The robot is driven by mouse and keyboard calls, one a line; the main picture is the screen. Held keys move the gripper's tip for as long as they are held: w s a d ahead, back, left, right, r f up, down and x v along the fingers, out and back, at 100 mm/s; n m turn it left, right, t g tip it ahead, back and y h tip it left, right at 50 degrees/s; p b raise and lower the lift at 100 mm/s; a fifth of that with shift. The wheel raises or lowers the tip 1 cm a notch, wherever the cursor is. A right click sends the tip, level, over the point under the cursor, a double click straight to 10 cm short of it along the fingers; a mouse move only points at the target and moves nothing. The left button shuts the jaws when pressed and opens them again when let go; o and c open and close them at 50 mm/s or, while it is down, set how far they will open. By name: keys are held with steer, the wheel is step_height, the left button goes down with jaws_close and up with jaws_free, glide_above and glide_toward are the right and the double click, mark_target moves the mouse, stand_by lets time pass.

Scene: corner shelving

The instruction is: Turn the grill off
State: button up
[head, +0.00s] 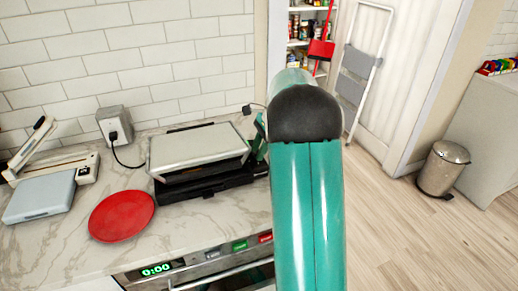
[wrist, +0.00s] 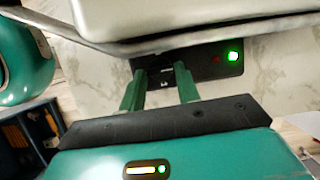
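The grill (head: 197,146) stands on the marble counter in the head view, with a silver lid and a black base. The lid lies low over the base. In the head view my arm hides most of the gripper.
A red plate (head: 122,215) lies left of the grill, with a pale blue and white appliance (head: 40,196) beyond it. A cord runs from a wall outlet (head: 115,124). An oven front (head: 215,262) is below the counter edge. Open floor (head: 420,235) lies to the right.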

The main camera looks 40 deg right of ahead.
steer(key=o, duration=0.3)
steer(key=shift+o, duration=0.2)
steer(key=shift+r, duration=0.1)
steer(key=v, duration=1.3)
steer(key=shift+d+r, duration=0.25)
steer(key=shift+s, duration=0.1)
